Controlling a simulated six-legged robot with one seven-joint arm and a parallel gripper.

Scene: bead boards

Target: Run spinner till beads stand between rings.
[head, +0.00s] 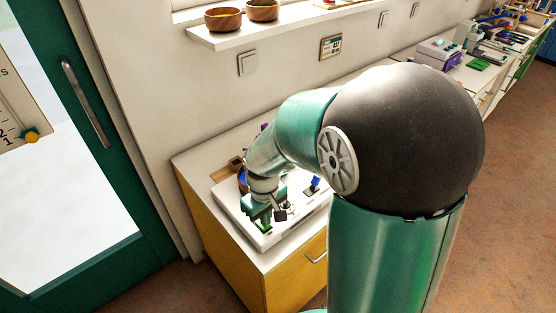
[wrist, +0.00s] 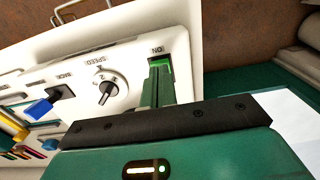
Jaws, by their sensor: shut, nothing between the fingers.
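The spinner's white panel (wrist: 85,75) fills the upper left of the wrist view. It carries a green switch (wrist: 160,62) marked ON, a round SPEED knob (wrist: 110,90) and a blue-tipped lever (wrist: 40,108). My gripper (wrist: 158,84) is shut and empty, its green fingers at the ON switch; whether they touch it I cannot tell. In the head view the white machine (head: 255,238) stands on a cabinet, with my gripper over its front. A blue round part (head: 242,179) shows behind my wrist. I cannot make out the beads or rings.
The machine sits on a yellow cabinet (head: 235,262) with a white top. A shelf (head: 240,38) with two wooden bowls is on the wall above. A green-framed door (head: 100,190) is at left. More benches with equipment run to the back right.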

